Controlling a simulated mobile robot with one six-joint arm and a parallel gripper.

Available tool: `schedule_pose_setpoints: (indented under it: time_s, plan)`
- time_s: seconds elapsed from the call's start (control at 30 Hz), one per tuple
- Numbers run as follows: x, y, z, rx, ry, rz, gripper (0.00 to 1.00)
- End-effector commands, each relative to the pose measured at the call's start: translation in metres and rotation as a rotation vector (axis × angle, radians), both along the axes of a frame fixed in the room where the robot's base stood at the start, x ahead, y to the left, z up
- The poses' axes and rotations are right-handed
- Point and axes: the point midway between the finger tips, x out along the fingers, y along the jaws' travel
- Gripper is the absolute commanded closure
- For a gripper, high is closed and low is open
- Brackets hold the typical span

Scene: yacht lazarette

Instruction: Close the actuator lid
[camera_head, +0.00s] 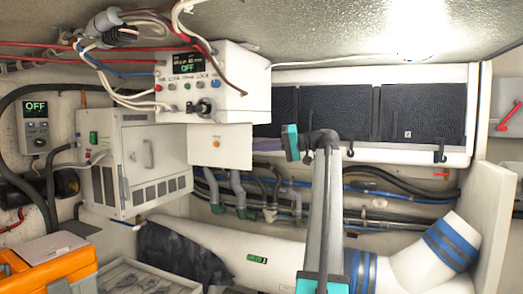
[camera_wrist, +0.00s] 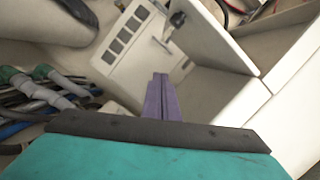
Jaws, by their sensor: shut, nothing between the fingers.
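The actuator lid (camera_head: 228,158) is a flat, pale panel with an orange dot. It hangs down open below the front of the white control box (camera_head: 241,90). In the wrist view the lid (camera_wrist: 218,38) is a pale panel ahead and to the right of the fingers. My gripper (camera_head: 258,146) has purple fingers and sits just right of the lid's right edge in the head view. Its fingers (camera_wrist: 160,77) are shut together and empty. I cannot tell whether they touch the lid.
A vented white cabinet (camera_head: 145,155) with a handle stands left of the lid. Hoses and pipes (camera_head: 240,195) run below it. Black mesh panels (camera_head: 340,112) line the wall to the right. An orange toolbox (camera_head: 50,275) is at lower left. Cables hang above the control box.

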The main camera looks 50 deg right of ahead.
Motion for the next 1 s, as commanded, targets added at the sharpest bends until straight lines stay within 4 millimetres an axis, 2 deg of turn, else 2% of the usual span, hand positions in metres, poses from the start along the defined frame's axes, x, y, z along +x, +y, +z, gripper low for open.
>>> schedule_pose_setpoints:
  time_s: [0.5, 1.0]
  plan:
    - [0.067, 0.031, -0.010, 0.000, 0.000, 0.000, 1.00]
    - [0.060, 0.043, -0.021, -0.001, -0.001, -0.002, 1.00]
